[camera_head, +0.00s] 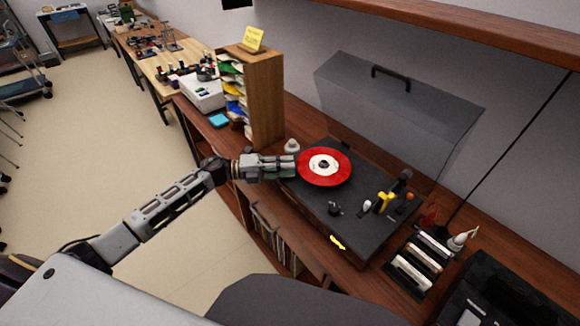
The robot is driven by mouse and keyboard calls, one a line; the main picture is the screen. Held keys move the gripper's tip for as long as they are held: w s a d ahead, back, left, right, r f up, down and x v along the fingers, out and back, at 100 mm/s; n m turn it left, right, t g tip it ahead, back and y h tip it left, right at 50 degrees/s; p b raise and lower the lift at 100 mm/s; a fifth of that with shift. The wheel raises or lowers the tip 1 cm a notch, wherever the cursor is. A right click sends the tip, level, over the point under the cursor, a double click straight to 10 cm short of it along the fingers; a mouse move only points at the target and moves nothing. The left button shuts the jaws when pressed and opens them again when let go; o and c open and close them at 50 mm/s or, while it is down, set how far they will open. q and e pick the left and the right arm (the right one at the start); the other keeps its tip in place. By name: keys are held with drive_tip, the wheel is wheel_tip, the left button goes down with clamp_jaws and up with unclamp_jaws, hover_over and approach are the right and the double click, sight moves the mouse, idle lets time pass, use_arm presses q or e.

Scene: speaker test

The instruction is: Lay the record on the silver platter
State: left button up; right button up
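The record (341,166) is a red disc with a white label and a dark centre. It lies flat over the left part of a black turntable (310,203); I cannot tell whether it rests there or is held just above. No silver platter shows; the record may cover it. My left gripper (295,167) comes in from the left, with its fingertips at the record's left edge. Whether its fingers are shut on that edge is too small to tell. My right gripper is not in view.
The turntable's clear lid (400,105) stands raised behind. Yellow and orange parts (384,201) are on its right side. A wooden sorter (264,95) stands behind my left gripper. A rack of cartridge-like items (420,260) and a black device (510,295) are at right.

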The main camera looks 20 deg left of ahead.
use_arm(q)
drive_tip(key=shift+v, duration=0.85)
drive_tip(key=shift+s+a, duration=0.2)
drive_tip(key=shift+a, duration=0.15)
drive_tip(key=shift+s+a, duration=0.25)
drive_tip(key=shift+a, duration=0.35)
